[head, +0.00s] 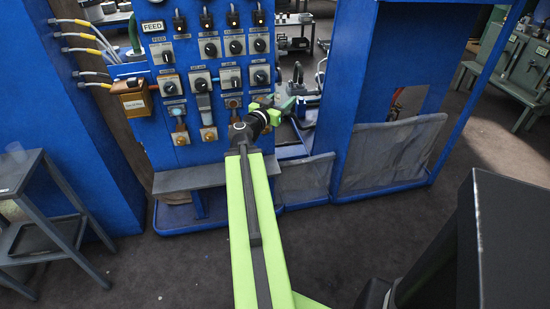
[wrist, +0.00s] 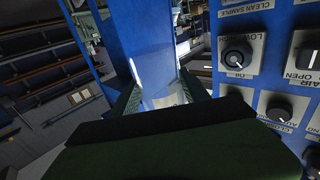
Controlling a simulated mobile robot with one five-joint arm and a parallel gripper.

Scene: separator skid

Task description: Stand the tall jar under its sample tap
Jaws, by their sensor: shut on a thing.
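My gripper (head: 284,106) is in front of the right edge of the blue tap panel, at the height of its lower knobs. In the wrist view its two dark green fingers (wrist: 162,92) are shut on a clear, see-through jar (wrist: 160,75), apparently the tall jar, with bright streaks along its sides. In the head view I cannot make the jar out against the background. Small brass sample taps (head: 180,135) stick out low on the panel, to the left of my gripper. I cannot read which tap is the jar's.
The panel (head: 160,70) carries rows of black knobs. A grey shelf (head: 190,180) juts out below the taps. A blue cabinet (head: 352,80) stands at the right. The floor in front is clear.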

